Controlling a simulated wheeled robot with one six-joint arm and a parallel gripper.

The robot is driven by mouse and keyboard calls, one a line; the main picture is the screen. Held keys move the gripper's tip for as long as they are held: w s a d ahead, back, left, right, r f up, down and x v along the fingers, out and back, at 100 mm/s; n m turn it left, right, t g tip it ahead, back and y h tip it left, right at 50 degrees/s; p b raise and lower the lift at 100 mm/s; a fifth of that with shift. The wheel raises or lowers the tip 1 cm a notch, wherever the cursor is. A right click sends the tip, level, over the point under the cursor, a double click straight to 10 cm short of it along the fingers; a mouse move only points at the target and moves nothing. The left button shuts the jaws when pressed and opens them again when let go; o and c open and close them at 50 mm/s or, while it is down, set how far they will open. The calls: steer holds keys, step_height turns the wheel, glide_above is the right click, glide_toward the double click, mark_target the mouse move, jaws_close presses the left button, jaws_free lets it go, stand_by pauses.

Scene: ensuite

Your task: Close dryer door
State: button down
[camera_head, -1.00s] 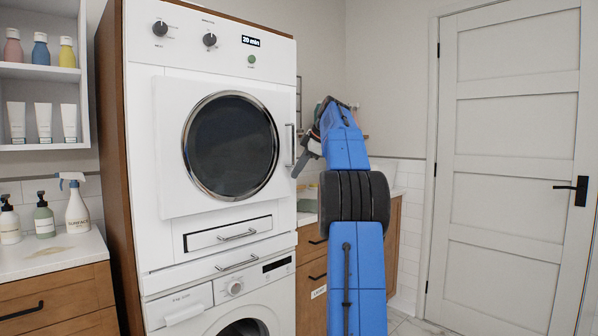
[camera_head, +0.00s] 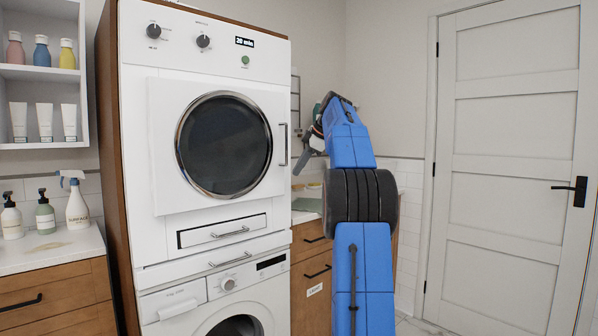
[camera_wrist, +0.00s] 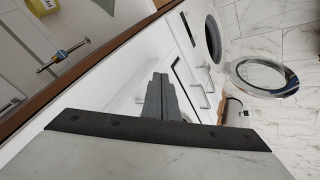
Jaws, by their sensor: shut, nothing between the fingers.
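The white dryer (camera_head: 240,70) is the upper machine of a stack. Its square door (camera_head: 160,175), with a round dark window (camera_head: 224,145) and a vertical handle (camera_head: 283,145) at right, lies against or very near the front; I cannot tell if it is fully flush. My gripper (camera_head: 302,163) is just right of the handle, apart from it in the picture and partly hidden by my arm. In the wrist view my gripper (camera_wrist: 163,82) is shut and empty, in front of white machine surfaces.
Below stands a white washer (camera_head: 180,295); its round door (camera_wrist: 262,77) swings open in the wrist view. A wooden cabinet (camera_head: 311,270) and counter are right of the stack. Bottles (camera_head: 77,205) stand on the left counter. A closed room door (camera_head: 510,150) is at right.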

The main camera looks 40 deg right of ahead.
steer(key=s+d+r, duration=0.3)
steer(key=s+r, duration=0.1)
steer(key=r, duration=0.3)
steer(key=shift+s+d, duration=0.2)
steer(key=shift+d, duration=0.05)
steer(key=shift+a, duration=0.1)
steer(key=a+f+m, duration=0.2)
steer(key=a+m, duration=0.1)
steer(key=a, duration=1.2)
steer(key=s+a+f+m+g, duration=0.1)
steer(key=s+a+f+m, duration=0.1)
steer(key=s+a+f, duration=0.45)
steer(key=s+a+f+m+g, duration=0.1)
steer(key=a+f, duration=0.2)
steer(key=a, duration=0.6)
steer(key=s+a+f+m, duration=0.1)
steer(key=s+a+f, duration=0.4)
steer(key=s+f, duration=0.4)
steer(key=s+a+f+m+h, duration=0.1)
steer(key=s+a+f+m, duration=0.1)
steer(key=s+a+f, duration=0.3)
steer(key=s+a+f+m, duration=0.2)
steer(key=s+a+f, duration=0.3)
steer(key=s+f, duration=0.8)
step_height(320, 180, down, 6)
steer(key=shift+s+a+f, duration=0.15)
steer(key=shift+s+a, duration=0.2)
steer(key=shift+s, duration=0.05)
